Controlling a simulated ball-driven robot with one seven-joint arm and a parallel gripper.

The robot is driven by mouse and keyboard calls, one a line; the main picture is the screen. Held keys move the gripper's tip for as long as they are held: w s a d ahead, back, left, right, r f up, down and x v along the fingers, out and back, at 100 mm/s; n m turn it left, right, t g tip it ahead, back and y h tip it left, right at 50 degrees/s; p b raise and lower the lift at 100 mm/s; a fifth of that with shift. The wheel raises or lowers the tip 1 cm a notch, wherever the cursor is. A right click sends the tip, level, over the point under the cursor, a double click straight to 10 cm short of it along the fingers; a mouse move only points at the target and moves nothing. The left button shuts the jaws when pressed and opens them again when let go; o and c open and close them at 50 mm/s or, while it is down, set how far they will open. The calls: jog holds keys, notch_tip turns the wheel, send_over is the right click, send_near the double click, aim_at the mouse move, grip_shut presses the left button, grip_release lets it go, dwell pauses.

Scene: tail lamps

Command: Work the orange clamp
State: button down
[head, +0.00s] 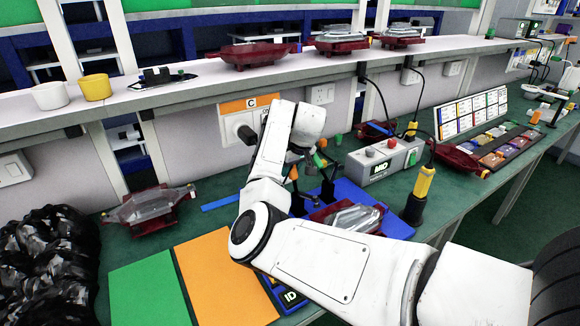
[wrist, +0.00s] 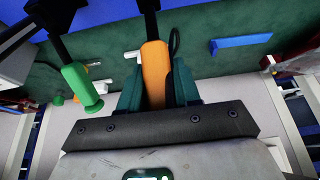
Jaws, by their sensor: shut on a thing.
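The orange clamp handle (wrist: 155,62) stands between the two dark teal fingers of my gripper (wrist: 157,78) in the wrist view. The fingers are shut on it, one on each side. A black arm of the clamp runs up from the handle to the picture's top edge. A second clamp with a green handle (wrist: 77,82) is just to the left, apart from my gripper. In the head view my white arm hides most of the clamps.
Another lamp (head: 150,209) lies at left, behind green (head: 150,293) and orange (head: 225,278) mats. A shelf (head: 200,88) with cups and lamps runs along the back.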

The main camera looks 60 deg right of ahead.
jog(key=shift+s+a+r+t+h+p, duration=0.1)
jog(key=shift+s+a+t+h+p, duration=0.25)
jog(key=shift+s+t+h+p, duration=0.35)
jog(key=shift+s+a+r+t+h+b, duration=0.1)
jog(key=shift+s+a+t+h+b, duration=0.1)
jog(key=shift+t, duration=0.35)
jog(key=shift+s+a+r+t+h+b, duration=0.1)
jog(key=shift+s+t+b, duration=0.1)
jog(key=shift+t, duration=0.35)
jog(key=c, duration=0.9)
grip_release()
jog(key=v, duration=1)
jog(key=shift+s+a+r, duration=0.2)
jog(key=shift+a+r, duration=0.05)
jog(key=shift+r, duration=0.05)
